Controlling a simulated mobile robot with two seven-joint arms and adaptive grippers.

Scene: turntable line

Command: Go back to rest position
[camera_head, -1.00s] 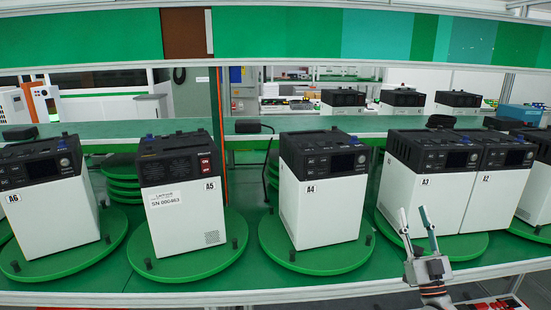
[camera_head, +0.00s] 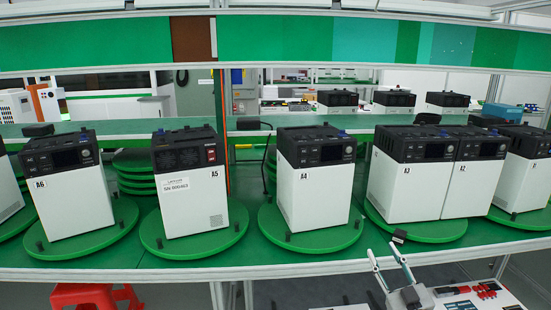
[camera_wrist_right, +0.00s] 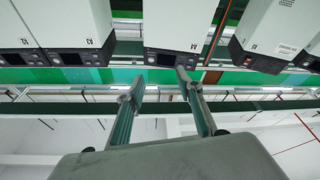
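My right gripper (camera_head: 384,249) is at the lower right of the head view, in front of the shelf edge. Its two fingers are apart and point up towards the shelf, with nothing between them. It also shows in the right wrist view (camera_wrist_right: 156,85), open and empty, with the units upside down beyond the fingertips. White and black units stand upright on green turntables: A6 (camera_head: 75,205), A5 (camera_head: 193,208), A4 (camera_head: 318,200), A3 (camera_head: 405,188) and A2 (camera_head: 466,188). A3 and A2 stand side by side. My left gripper is not in view.
The shelf's front edge (camera_head: 200,275) runs between the gripper and the units. A red stool (camera_head: 92,296) stands below it at left. A surface with small parts (camera_head: 478,291) lies at lower right. More units stand on a bench behind.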

